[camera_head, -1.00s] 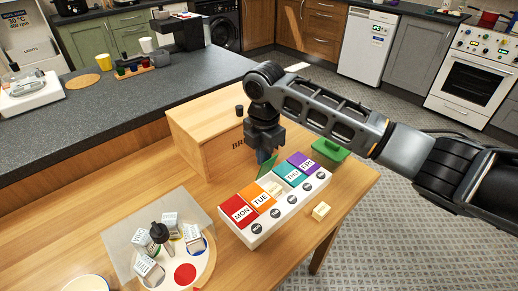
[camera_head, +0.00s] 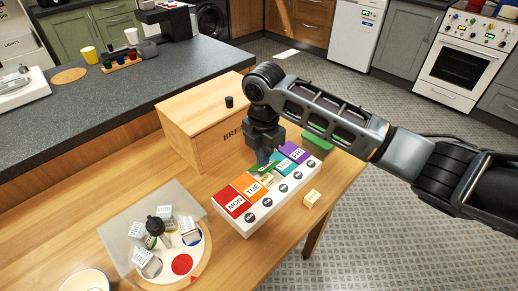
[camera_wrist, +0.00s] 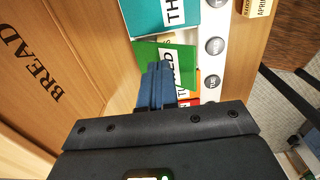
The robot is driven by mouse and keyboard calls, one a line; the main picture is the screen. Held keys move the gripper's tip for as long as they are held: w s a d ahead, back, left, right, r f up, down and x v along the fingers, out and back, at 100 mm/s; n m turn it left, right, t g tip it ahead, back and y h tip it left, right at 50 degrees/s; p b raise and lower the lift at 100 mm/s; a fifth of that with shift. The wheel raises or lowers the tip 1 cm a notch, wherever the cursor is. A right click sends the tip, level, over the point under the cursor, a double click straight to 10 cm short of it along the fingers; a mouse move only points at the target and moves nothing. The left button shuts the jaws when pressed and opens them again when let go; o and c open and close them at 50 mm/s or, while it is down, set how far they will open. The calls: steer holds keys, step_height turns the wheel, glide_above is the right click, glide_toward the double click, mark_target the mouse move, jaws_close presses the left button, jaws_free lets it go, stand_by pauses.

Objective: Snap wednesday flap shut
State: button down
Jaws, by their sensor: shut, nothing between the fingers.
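A white weekly organizer (camera_head: 240,227) lies on the wooden table with coloured day flaps. The red MON (camera_head: 233,203), orange TUE (camera_head: 252,187), teal THU (camera_head: 281,166) and purple FRI (camera_head: 294,152) flaps lie flat. The green Wednesday flap (camera_head: 265,170) is tilted, partly lowered over its compartment. In the wrist view this green flap (camera_wrist: 185,62) shows part of its lettering, and it stands off its slot. My gripper (camera_head: 264,156) is shut and empty, with its blue fingertips (camera_wrist: 155,82) against or just over the flap; exact contact is hidden.
A wooden bread box (camera_head: 205,115) stands close behind the organizer. A green case (camera_head: 317,143) lies beyond FRI, and a small wooden block (camera_head: 312,198) sits near the table's front edge. A round tray (camera_head: 200,256) with small bottles and cartons stands at left.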

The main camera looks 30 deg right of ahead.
mark_target(271, 166)
steer(key=shift+s+d+f, duration=0.15)
steer(key=shift+s, duration=0.45)
steer(key=shift+f, duration=0.1)
steer(key=shift+s+d+f, duration=0.25)
steer(key=shift+s+f, duration=0.45)
steer(key=shift+f, duration=0.5)
steer(key=shift+r, duration=0.15)
step_height(271, 166, up, 6)
steer(key=p, duration=0.4)
steer(key=shift+p, duration=0.35)
steer(key=shift+r, duration=1.45)
